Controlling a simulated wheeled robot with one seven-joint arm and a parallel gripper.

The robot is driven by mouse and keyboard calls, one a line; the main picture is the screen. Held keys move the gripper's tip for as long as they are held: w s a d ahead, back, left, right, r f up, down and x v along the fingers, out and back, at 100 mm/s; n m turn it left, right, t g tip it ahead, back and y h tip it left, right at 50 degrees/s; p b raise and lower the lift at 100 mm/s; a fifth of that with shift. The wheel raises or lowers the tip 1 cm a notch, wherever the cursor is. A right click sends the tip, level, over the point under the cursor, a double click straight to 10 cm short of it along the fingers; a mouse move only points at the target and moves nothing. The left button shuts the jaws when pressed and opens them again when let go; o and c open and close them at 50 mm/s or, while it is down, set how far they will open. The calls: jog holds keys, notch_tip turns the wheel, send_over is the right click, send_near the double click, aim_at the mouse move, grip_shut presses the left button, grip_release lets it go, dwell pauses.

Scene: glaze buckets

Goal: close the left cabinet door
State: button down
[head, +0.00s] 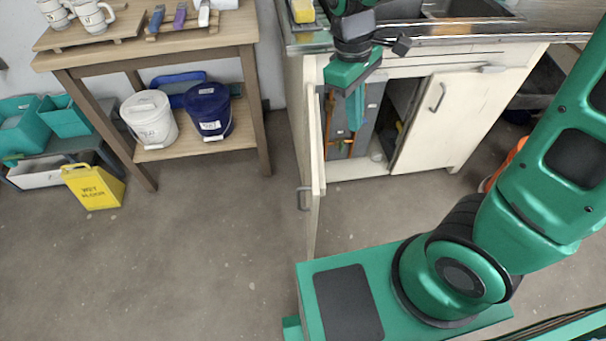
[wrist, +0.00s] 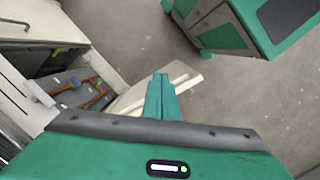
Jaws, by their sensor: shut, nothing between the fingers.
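The left cabinet door (head: 312,170) is cream and stands swung wide open, seen nearly edge-on in the head view. Its grey bar handle (head: 305,199) is on its left face. In the wrist view the door (wrist: 186,80) shows as a pale panel, partly hidden behind my fingers. My gripper (head: 355,122) points down in front of the cabinet opening, just right of the door, on its inner side. Its green fingers are together and empty, as the wrist view (wrist: 160,78) also shows. I cannot tell whether they touch the door.
The right cabinet door (head: 440,120) has its own handle. Tools (wrist: 85,92) show inside the cabinet. A sink counter (head: 430,35) is above. To the left, a wooden table (head: 150,50) holds buckets on its shelf, near a yellow sign (head: 93,187). Floor left of the door is clear.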

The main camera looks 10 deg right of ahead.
jog(key=s+a+f+n+h, duration=0.1)
jog(key=a+f+n, duration=0.25)
jog(key=a, duration=0.55)
jog(key=a+f+n, duration=0.3)
jog(key=a+n, duration=0.2)
jog(key=a, duration=0.4)
send_near(308, 187)
jog(key=a+f, duration=0.3)
jog(key=f, duration=0.2)
jog(key=d, duration=0.2)
jog(key=shift+s+d+m, duration=0.2)
jog(key=shift+d+m, duration=0.05)
jog(key=shift+d, duration=0.1)
jog(key=shift+s+d, duration=0.1)
jog(key=shift+d, duration=0.5)
